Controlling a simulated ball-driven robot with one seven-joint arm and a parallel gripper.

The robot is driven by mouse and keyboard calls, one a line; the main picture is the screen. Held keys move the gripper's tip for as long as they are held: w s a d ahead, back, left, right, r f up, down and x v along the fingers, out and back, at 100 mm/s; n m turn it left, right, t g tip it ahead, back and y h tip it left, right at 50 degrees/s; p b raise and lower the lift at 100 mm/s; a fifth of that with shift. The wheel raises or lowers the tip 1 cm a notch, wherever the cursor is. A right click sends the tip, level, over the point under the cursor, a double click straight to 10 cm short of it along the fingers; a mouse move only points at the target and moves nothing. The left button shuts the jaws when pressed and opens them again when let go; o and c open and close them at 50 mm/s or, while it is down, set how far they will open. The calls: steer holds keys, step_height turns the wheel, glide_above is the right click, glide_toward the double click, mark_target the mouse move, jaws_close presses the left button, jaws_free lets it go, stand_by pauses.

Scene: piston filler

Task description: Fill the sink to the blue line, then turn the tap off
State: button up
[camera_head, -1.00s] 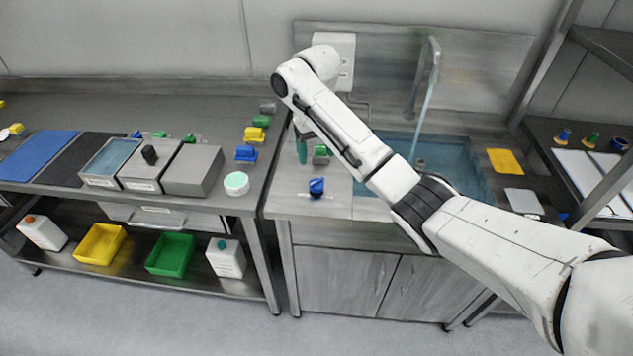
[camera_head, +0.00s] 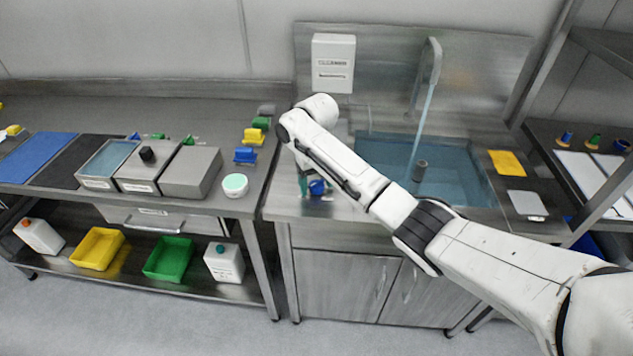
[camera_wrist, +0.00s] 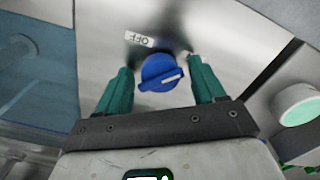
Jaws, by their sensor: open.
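The sink (camera_head: 478,188) in the head view holds bluish water, and a stream (camera_head: 424,108) runs into it from the tall curved tap spout (camera_head: 434,62). I cannot make out the blue line. The blue tap knob (camera_wrist: 162,73) shows in the wrist view with a white pointer mark turned toward the right finger, away from the OFF label (camera_wrist: 140,39) at its upper left. The knob also shows partly in the head view (camera_head: 318,188). My gripper (camera_wrist: 161,68) is open, with a teal finger on each side of the knob; contact cannot be told.
A grey upright pipe (camera_head: 420,170) stands in the sink. A yellow cloth (camera_head: 507,163) and a grey pad (camera_head: 526,204) lie right of it. A round white tub with a green top (camera_head: 235,184) stands on the left bench. The steel counter around the knob is largely clear.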

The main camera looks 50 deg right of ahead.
steer(key=c, duration=1.1)
steer(key=shift+o, duration=0.2)
steer(key=shift+n, duration=0.3)
steer(key=n+p, duration=0.2)
steer(key=shift+a+r+n, duration=0.1)
steer(key=shift+r+n, duration=0.05)
steer(key=shift+n, duration=0.15)
steer(key=n+p, duration=0.2)
steer(key=n, duration=0.3)
steer(key=n+p, duration=0.1)
steer(key=n, duration=0.4)
steer(key=n+p, duration=0.1)
steer(key=n, duration=0.3)
steer(key=shift+n, duration=0.3)
